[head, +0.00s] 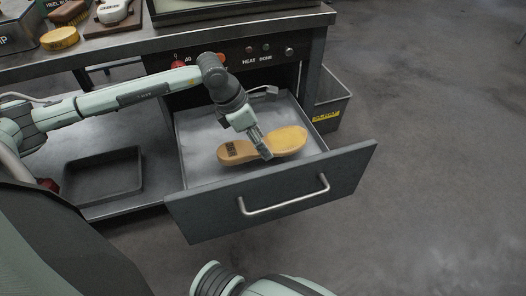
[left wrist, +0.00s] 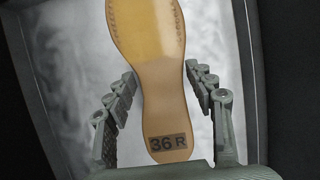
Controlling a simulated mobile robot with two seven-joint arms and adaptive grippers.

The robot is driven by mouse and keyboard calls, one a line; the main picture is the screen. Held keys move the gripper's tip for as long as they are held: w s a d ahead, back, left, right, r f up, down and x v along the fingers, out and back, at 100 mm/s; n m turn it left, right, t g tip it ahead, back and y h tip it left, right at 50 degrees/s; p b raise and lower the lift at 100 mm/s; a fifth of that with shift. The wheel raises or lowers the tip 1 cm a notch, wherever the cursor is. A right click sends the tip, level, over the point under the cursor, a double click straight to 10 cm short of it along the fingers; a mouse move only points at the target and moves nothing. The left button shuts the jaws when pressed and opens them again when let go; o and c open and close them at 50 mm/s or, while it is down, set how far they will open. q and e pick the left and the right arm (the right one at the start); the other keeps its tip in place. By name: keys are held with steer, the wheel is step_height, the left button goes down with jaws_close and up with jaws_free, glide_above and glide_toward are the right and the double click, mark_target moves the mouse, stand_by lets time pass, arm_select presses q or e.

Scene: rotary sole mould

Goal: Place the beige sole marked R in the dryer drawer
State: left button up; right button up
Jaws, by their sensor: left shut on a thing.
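The beige sole (head: 290,139) is inside the outline of the open dryer drawer (head: 270,200), lying roughly flat with its heel to the left. In the left wrist view the sole (left wrist: 155,95) shows the label "36 R" on its heel. My left gripper (head: 262,148) is shut on the sole at its narrow waist; the left wrist view shows a finger of the gripper (left wrist: 163,74) on each side. I cannot tell whether the sole touches the drawer's pale floor (left wrist: 85,60). My right gripper is not in view.
The dryer's control panel (head: 262,54) with "HEAT" lettering is above the drawer under the bench top. A dark empty tray (head: 104,176) is on the lower shelf at left. A grey bin (head: 331,98) stands right of the bench. Yellow and white pieces lie on the bench.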

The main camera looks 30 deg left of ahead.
mark_target(263, 163)
arm_select(q)
steer(key=shift+d+f, duration=0.35)
steer(key=shift+d, duration=0.1)
step_height(263, 163, down, 3)
steer(key=shift+f, duration=0.4)
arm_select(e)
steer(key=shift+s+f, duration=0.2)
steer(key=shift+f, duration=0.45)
arm_select(q)
steer(key=o, duration=1)
steer(key=shift+o, duration=1.3)
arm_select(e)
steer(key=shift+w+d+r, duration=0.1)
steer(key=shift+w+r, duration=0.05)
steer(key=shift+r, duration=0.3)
